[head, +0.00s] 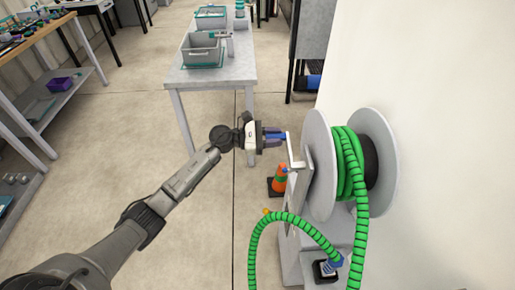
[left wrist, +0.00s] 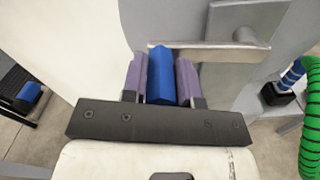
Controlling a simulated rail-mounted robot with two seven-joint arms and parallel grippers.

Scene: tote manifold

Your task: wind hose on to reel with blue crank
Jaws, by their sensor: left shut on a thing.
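The reel (head: 318,165) has two pale grey round flanges and stands at the right by the wall. Several turns of green hose (head: 345,165) with dark bands lie around its dark drum, and more hose hangs and loops down in front. The crank's blue handle (head: 283,135) sticks out to the left from a metal crank arm (head: 293,152). My left gripper (head: 277,137) is shut on the blue handle. In the left wrist view the blue handle (left wrist: 160,78) sits between two purple finger pads. My right gripper is in neither view.
The reel's grey stand (head: 290,255) is below it, with a blue hose fitting (head: 332,262) on a black base. A table (head: 210,85) with grey bins (head: 201,48) is farther back.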

